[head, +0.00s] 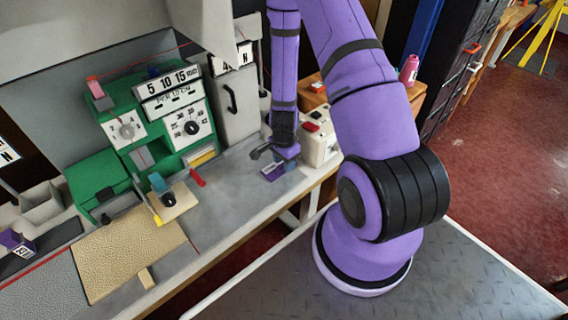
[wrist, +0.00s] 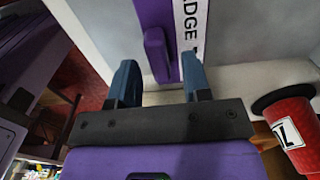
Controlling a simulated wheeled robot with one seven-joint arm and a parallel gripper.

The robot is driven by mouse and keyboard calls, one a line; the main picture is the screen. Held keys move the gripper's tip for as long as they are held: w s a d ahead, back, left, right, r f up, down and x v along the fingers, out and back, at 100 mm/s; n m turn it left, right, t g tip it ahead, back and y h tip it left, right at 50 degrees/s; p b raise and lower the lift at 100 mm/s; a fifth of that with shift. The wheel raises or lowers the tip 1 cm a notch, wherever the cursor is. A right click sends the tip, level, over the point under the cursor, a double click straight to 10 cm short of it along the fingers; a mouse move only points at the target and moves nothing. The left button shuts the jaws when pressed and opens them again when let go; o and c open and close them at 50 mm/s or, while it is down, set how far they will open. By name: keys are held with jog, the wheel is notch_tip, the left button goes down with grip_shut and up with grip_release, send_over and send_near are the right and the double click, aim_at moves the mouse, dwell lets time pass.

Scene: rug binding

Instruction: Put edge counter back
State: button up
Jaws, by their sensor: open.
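A purple device with a white strip lettered "EDGE" (wrist: 152,14) lies ahead of my fingers in the wrist view. The rest of its lettering is cut off or hidden, so I take it for the edge counter. A raised purple tab (wrist: 156,54) on it sits between my fingertips, with visible gaps on both sides. My gripper (wrist: 159,80) is open and holds nothing. In the head view a small purple item (head: 272,171) lies on the grey bench just below my gripper (head: 264,154), which is partly hidden there.
A green machine (head: 140,115) with dials stands at the back of the bench. A cream machine (head: 320,143) stands right of my gripper. A tan mat (head: 125,250) and a purple block (head: 15,241) lie at left. A red cup-shaped thing (wrist: 292,125) is at right in the wrist view.

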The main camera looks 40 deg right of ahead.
notch_tip(320, 180, up, 11)
dwell(0.5)
jog(key=a+r+n+t, duration=0.1)
jog(key=a+r+n, duration=0.2)
jog(key=r, duration=0.5)
jog(key=s+a+r+n+t+y, duration=0.1)
jog(key=a+r+n, duration=0.15)
jog(key=r, duration=0.55)
jog(key=a+r+n+t, duration=0.1)
jog(key=a+r+n, duration=0.25)
jog(key=r, duration=0.45)
jog(key=s+a+r+n+t+h, duration=0.1)
jog(key=s+a+r+n+t, duration=0.1)
jog(key=s+r+n, duration=0.6)
jog(key=s+r, duration=0.7)
jog(key=s, duration=0.1)
jog(key=shift+a+n, duration=0.2)
jog(key=shift+n, duration=0.1)
